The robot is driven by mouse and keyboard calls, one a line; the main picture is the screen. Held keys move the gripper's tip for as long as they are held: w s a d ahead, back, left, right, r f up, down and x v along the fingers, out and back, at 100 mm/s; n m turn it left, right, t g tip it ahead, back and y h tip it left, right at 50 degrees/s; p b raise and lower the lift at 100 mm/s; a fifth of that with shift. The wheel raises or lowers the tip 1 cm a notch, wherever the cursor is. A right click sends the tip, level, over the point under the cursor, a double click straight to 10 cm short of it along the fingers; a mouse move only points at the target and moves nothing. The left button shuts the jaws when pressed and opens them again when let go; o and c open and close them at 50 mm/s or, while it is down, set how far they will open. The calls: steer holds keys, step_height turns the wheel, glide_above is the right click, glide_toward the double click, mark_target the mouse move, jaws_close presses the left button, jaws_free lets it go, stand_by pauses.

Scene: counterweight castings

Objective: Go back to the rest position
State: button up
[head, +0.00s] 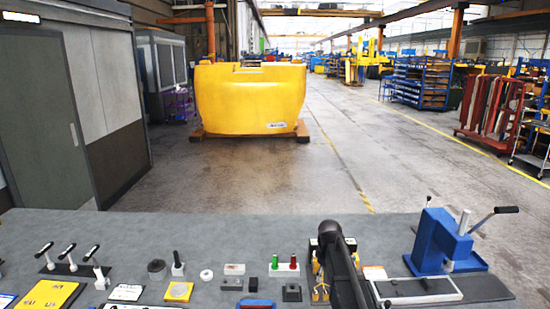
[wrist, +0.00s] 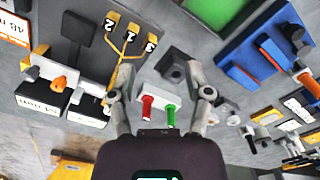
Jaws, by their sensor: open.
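My gripper (wrist: 162,68) is open in the wrist view, its two grey fingers spread apart with nothing held between them. A white block with a red peg (wrist: 147,106) and a green peg (wrist: 171,115) shows below, between the fingers; I cannot tell the height gap. In the head view my dark arm reaches over the right half of the grey workbench (head: 200,235), and the fingertips are hidden there. The red and green pegs (head: 284,263) stand left of the arm.
A blue lever press (head: 445,240) stands right of my arm. A yellow three-pronged piece (wrist: 126,40) numbered 1 to 3 lies near the fingers. Three levers (head: 70,258) stand at the bench's left. A yellow casting (head: 250,98) rests on the floor beyond; the bench's back strip is clear.

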steer(key=s+f+m+b, duration=0.3)
steer(key=s+f, duration=0.1)
steer(key=s, duration=0.7)
steer(key=s+f+m+b, duration=0.3)
steer(key=s+m+b, duration=0.1)
steer(key=s, duration=0.7)
steer(key=shift+s+a+f, duration=0.15)
steer(key=shift+s+f, duration=0.2)
steer(key=shift+f, duration=0.05)
